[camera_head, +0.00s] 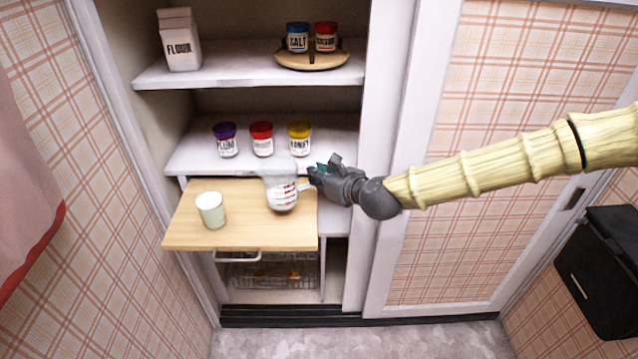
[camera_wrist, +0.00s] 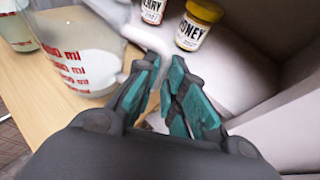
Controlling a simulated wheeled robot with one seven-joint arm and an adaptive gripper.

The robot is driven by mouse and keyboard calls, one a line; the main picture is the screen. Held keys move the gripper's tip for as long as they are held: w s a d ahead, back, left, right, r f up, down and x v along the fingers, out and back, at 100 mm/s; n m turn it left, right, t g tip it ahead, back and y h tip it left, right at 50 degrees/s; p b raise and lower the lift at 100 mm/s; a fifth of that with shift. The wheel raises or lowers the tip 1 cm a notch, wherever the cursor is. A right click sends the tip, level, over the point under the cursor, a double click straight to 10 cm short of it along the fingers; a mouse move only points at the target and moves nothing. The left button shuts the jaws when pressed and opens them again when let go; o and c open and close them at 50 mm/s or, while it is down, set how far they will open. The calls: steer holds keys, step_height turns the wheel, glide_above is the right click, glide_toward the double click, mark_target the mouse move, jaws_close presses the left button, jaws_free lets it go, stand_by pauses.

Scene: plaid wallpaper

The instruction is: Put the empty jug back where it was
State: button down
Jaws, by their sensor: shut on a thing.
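The clear jug (camera_head: 283,198) with red measuring marks is at the right part of a pull-out wooden board (camera_head: 250,235). It looks roughly upright; I cannot tell whether its base touches the board. Its lower part looks whitish. In the wrist view the jug (camera_wrist: 82,50) is at the upper left, with its pale handle running to my fingers. My gripper (camera_head: 315,178) reaches in from the right and is shut on the handle. The teal finger pads show in the wrist view (camera_wrist: 170,88). A pale green cup (camera_head: 210,212) stands on the board, left of the jug.
Plum, cherry and honey jars (camera_head: 262,140) stand on the shelf behind the jug. A flour carton (camera_head: 180,40) and a wooden tray (camera_head: 312,62) with two spice jars are on the upper shelf. A white cabinet post (camera_head: 372,120) is close behind my gripper. The board's front middle is clear.

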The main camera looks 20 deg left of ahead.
steer(key=shift+w+f+p, duration=0.1)
steer(key=shift+f+p, duration=0.2)
steer(key=shift+f, duration=1.45)
steer(key=shift+f, duration=0.2)
steer(key=c, duration=1.5)
jaws_free()
steer(key=shift+r, duration=0.15)
steer(key=p+v, duration=0.2)
steer(key=v, duration=1)
steer(key=shift+p, duration=0.3)
